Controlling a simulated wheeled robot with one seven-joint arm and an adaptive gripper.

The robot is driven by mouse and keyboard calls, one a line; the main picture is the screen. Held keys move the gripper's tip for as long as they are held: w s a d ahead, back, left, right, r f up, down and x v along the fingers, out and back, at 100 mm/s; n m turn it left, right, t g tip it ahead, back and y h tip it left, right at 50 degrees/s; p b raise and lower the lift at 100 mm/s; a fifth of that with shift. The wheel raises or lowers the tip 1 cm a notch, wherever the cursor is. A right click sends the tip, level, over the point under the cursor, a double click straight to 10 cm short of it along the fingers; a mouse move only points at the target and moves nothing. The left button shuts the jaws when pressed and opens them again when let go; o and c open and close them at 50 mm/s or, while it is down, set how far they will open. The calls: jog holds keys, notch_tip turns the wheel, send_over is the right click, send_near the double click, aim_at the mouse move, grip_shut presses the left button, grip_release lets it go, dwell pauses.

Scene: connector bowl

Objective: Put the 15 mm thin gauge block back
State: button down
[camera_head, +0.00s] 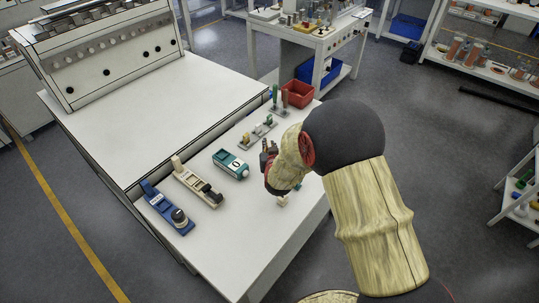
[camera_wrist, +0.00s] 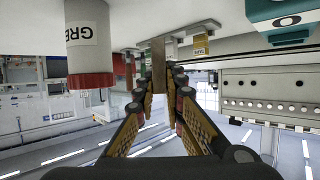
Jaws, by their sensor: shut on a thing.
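My gripper (camera_wrist: 159,80) is shut on a thin, upright grey-brown gauge block (camera_wrist: 158,52) in the wrist view. The wrist view appears upside down. The block overlaps a grey stand (camera_wrist: 190,31) in that picture; I cannot tell whether it touches it. Another block with a yellow label (camera_wrist: 201,45) stands on that stand. In the head view my gripper (camera_head: 268,158) is over the table's right part, beside a small rack (camera_head: 257,134) holding light and green pieces. The held block cannot be made out there.
A teal device (camera_head: 230,163), a beige device (camera_head: 197,182) and a blue device (camera_head: 167,208) lie on the white table (camera_head: 245,250). A red bin (camera_head: 298,93) stands behind. A cylinder marked "GRE" (camera_wrist: 88,35) is close to my gripper in the wrist view.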

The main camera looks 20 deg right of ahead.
jog(key=shift+w+d+f+b, duration=0.15)
jog(key=shift+w+f, duration=0.4)
jog(key=shift+f, duration=0.05)
jog(key=shift+w+d+f+b, duration=0.15)
jog(key=shift+w+f, duration=0.35)
jog(key=shift+f, duration=0.05)
jog(key=shift+f+b, duration=0.7)
jog(key=shift+f, duration=0.85)
jog(key=shift+f, duration=0.1)
jog(key=c, duration=1.9)
grip_release()
